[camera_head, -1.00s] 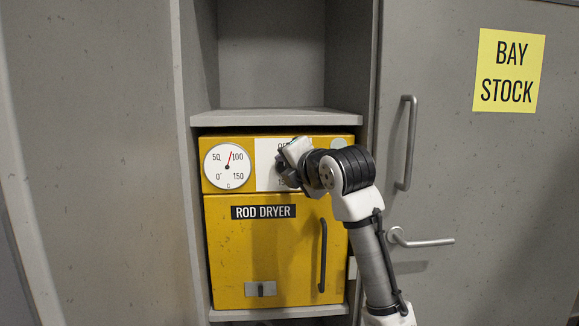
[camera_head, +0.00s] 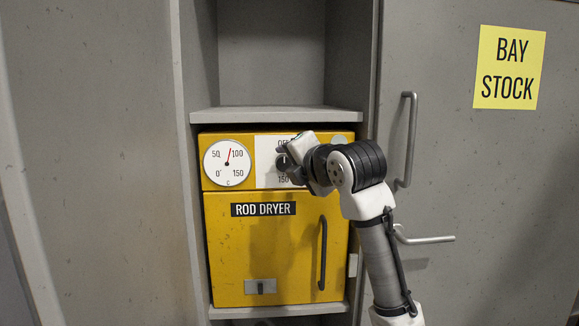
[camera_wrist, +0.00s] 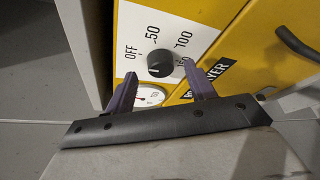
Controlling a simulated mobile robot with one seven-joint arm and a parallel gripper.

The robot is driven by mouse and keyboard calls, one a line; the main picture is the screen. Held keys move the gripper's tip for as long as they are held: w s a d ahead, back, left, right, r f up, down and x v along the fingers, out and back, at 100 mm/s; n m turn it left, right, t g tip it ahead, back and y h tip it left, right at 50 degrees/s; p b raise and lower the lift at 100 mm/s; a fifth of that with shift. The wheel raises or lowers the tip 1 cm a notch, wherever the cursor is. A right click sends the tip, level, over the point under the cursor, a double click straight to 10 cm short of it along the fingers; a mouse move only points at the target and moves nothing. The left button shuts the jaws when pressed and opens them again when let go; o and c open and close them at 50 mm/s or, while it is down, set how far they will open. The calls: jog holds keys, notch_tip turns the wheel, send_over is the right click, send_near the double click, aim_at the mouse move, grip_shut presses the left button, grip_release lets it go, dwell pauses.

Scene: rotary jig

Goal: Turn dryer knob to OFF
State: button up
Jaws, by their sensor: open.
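The yellow rod dryer (camera_head: 228,220) has a black round knob (camera_wrist: 160,63) on a white dial plate (camera_wrist: 190,25) marked OFF, 50, 100 and 150. The knob's pointer direction is too small to tell. In the head view my gripper (camera_head: 291,160) is in front of the plate and partly hides the knob and markings. In the wrist view my gripper (camera_wrist: 159,73) is open, with its purple fingers apart and nothing between them. The knob appears just beyond the gap between the fingertips; I cannot tell whether they touch it.
A round temperature gauge (camera_head: 227,163) is left of the dial plate, its red needle near 100. The dryer door has a dark vertical handle (camera_head: 323,254). A grey shelf (camera_head: 275,115) is just above. A grey cabinet door (camera_head: 480,190) with handles stands at right.

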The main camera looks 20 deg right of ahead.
jog(key=a+b+v, duration=0.1)
jog(key=b+v, duration=0.1)
jog(key=v, duration=0.9)
jog(key=shift+s+d, duration=0.35)
jog(key=shift+d, duration=0.1)
